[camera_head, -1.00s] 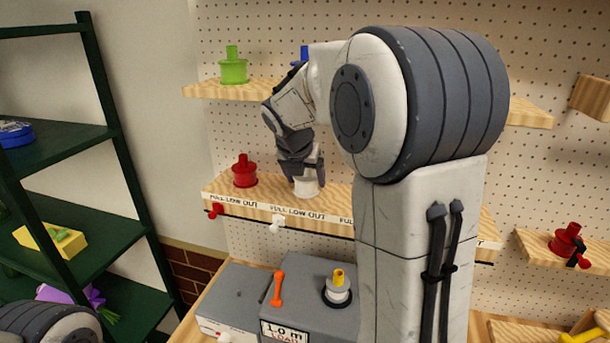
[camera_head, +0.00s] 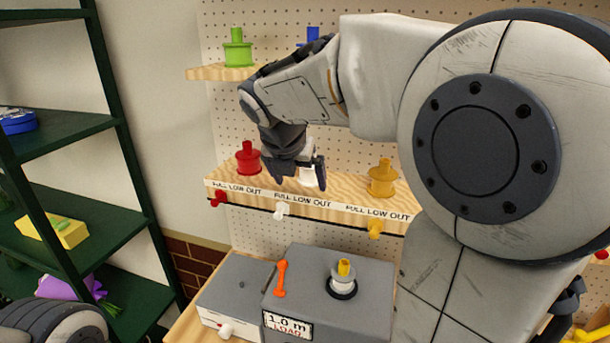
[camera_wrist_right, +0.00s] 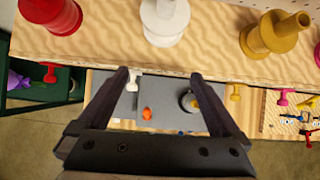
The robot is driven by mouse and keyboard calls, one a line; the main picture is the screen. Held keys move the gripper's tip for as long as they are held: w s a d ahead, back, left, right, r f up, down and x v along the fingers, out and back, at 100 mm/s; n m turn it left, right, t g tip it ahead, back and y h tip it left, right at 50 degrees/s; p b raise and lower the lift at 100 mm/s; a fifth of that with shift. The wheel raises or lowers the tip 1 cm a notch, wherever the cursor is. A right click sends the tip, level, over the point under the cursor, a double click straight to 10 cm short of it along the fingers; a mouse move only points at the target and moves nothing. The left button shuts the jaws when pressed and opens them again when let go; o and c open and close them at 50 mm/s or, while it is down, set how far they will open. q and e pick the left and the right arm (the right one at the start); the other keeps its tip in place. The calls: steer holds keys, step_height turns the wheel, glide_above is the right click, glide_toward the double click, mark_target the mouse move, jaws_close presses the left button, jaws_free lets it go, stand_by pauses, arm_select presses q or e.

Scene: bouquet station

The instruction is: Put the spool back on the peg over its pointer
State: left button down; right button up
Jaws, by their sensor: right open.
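The white spool (camera_head: 309,174) stands upright on the lower wooden shelf, behind my right gripper, which partly covers it. Its peg is hidden. The white pointer (camera_head: 282,210) is on the shelf's front edge below, slightly left of the spool. My right gripper (camera_head: 297,172) is open and empty in front of the spool. In the right wrist view the white spool (camera_wrist_right: 166,20) stands beyond the open fingertips (camera_wrist_right: 160,75), apart from them. My left gripper is out of view.
A red spool (camera_head: 248,160) and a yellow spool (camera_head: 383,180) flank the white one on the shelf (camera_head: 345,187). Green (camera_head: 237,50) and blue (camera_head: 312,38) spools stand above. A grey box (camera_head: 310,290) below carries an orange tool (camera_head: 281,278).

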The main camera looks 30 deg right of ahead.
steer(key=s+a+f+m+g+y, duration=0.1)
steer(key=s+a+f+m+y, duration=0.1)
steer(key=s+a+f+m, duration=0.55)
steer(key=s+a+f+m+g+y, duration=0.1)
steer(key=s+a+f+m+y, duration=0.2)
steer(key=a, duration=0.7)
steer(key=s+a+f+m+g, duration=0.1)
steer(key=s+a+f+m, duration=0.2)
steer(key=s, duration=0.3)
steer(key=s+a+f+m+g, duration=0.1)
steer(key=s+a+f+m, duration=0.1)
steer(key=s+m, duration=0.4)
steer(key=shift+s+a+f+g+y+b, duration=0.3)
steer(key=shift+s+a+f+y+b, duration=0.1)
steer(key=shift+s+f, duration=0.1)
steer(key=shift+w+f+b, duration=0.1)
steer(key=shift+f+b, duration=0.9)
